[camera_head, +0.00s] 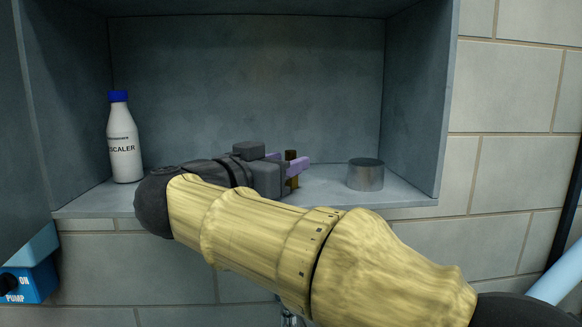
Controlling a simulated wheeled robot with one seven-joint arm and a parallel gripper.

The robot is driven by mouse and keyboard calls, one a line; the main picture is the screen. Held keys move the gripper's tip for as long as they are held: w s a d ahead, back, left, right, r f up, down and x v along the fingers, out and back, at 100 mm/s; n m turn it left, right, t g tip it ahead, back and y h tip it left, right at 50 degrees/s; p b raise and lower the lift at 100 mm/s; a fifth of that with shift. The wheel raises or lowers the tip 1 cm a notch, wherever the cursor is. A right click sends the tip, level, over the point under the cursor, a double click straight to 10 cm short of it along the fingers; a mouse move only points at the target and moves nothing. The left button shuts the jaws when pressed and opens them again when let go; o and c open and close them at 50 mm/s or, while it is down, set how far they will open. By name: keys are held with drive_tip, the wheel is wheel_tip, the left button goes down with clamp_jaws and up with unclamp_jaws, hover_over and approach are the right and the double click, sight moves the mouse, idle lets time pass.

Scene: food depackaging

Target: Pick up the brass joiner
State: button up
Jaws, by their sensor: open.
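The brass joiner (291,156) is a small, dark brassy piece standing on the shelf of the grey cabinet, with part of it hidden by my gripper's fingers. My gripper (298,164) is at the end of my arm inside the cabinet, with lilac fingers pointing right. The fingers are open and lie around or beside the joiner in this view. I cannot tell whether they touch it.
A grey metal cylinder (365,175) stands on the shelf to the right of the gripper. A white bottle with a blue cap (124,145) stands at the left. The cabinet's right wall (417,100) bounds the space. A blue pump box (32,278) is at lower left.

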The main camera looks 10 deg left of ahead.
idle(0.5)
clamp_jaws()
drive_tip(key=shift+r+p, duration=0.2)
drive_tip(key=shift+p, duration=0.25)
